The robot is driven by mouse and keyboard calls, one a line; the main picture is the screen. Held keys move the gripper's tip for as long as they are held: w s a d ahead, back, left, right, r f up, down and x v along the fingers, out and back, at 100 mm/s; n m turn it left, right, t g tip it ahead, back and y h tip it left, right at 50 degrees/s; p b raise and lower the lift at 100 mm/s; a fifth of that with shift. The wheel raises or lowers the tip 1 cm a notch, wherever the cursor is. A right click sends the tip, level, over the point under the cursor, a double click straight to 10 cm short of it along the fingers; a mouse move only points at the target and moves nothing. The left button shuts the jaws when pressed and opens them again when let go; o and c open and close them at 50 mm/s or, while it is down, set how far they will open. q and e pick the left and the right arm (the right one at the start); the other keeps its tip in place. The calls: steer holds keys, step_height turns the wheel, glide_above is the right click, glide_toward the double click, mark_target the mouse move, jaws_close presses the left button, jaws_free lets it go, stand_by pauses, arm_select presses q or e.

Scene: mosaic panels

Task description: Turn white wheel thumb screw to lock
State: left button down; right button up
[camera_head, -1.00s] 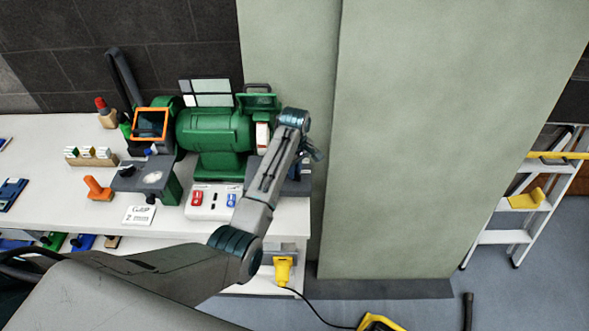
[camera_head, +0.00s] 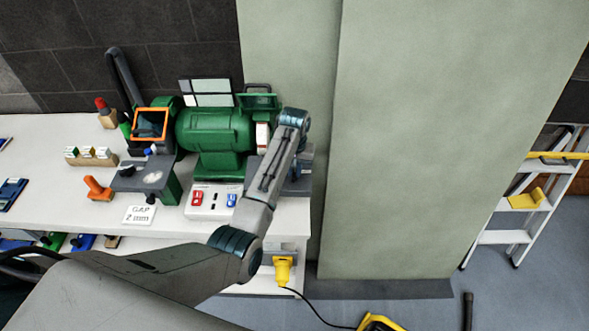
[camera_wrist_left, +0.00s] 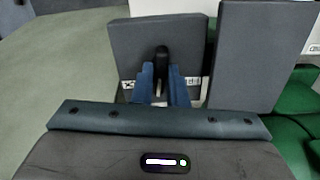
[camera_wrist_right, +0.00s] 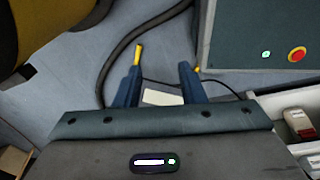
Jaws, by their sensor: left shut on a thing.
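The green bench grinder (camera_head: 215,138) stands on the white bench, with its white wheel (camera_head: 263,137) at its right end. In the left wrist view a dark thumb screw (camera_wrist_left: 162,62) stands in front of a dark grey plate (camera_wrist_left: 125,45). My left gripper (camera_wrist_left: 162,78) is shut on this screw. The blue fingers hide its lower part and part of a white label (camera_wrist_left: 127,85) behind. In the head view my left arm covers the front of that side, and the fingers are hidden. My right gripper (camera_wrist_right: 162,60) is open and empty, above the floor.
A switch box (camera_head: 213,201) with red and blue switches sits before the grinder. A green wall panel (camera_head: 430,140) rises close to the right of my left wrist. A second dark plate (camera_wrist_left: 262,50) stands right of the gripped screw. A yellow plug (camera_head: 283,270) hangs below the bench.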

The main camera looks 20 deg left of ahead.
arm_select(q)
steer(key=m, duration=0.3)
steer(key=shift+m, duration=2.1)
steer(key=c, duration=1.4)
jaws_free()
steer(key=shift+c, duration=0.2)
steer(key=shift+r, duration=0.15)
